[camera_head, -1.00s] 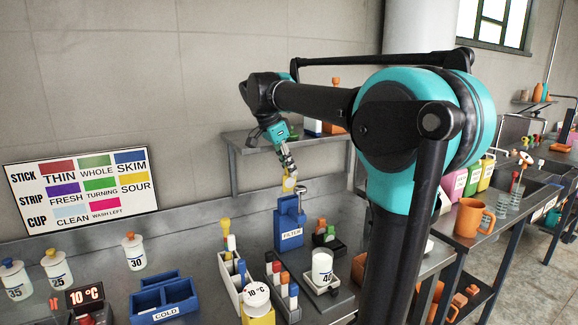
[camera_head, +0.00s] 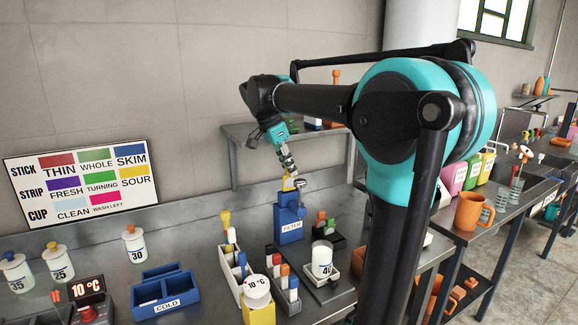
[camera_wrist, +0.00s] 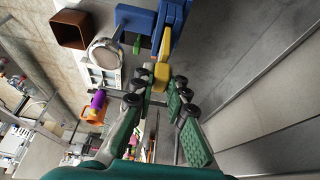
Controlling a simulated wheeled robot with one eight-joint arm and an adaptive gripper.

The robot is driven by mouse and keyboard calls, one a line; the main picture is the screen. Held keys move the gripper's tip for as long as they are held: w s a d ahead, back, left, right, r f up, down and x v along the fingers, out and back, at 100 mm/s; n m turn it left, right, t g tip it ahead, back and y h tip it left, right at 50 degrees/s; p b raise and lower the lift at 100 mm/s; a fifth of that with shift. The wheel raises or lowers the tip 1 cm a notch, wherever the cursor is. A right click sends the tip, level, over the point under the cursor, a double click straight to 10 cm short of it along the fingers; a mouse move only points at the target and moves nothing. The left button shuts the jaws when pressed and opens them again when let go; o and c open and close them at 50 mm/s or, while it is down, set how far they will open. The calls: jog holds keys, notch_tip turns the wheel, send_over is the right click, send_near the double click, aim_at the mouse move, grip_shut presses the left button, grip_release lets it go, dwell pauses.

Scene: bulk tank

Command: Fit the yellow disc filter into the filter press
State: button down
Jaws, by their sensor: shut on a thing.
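The blue filter press (camera_head: 288,222), labelled FILTER, stands on the steel bench with a grey-topped plunger (camera_head: 300,184) at its upper right. My gripper (camera_head: 290,172) is above the press, pointing down. It is shut on the yellow disc filter (camera_head: 288,184), which is just over the top of the press. In the wrist view the yellow filter (camera_wrist: 161,72) shows at the tips of my gripper (camera_wrist: 160,88), beside the blue press (camera_wrist: 178,18). I cannot tell whether the filter touches the press or has entered it.
A dark rack (camera_head: 326,233) with coloured pieces and a white cup (camera_head: 322,258) on a stand are right of the press. A white bin of sticks (camera_head: 232,265) is at left. A blue COLD box (camera_head: 165,292) lies further left. A shelf (camera_head: 240,131) is behind.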

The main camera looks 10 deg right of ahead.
aim_at(286, 172)
jog(key=shift+f, duration=2.15)
jog(key=c, duration=1.4)
grip_release()
jog(key=shift+c, duration=0.2)
jog(key=v, duration=1.2)
jog(key=shift+s, duration=0.1)
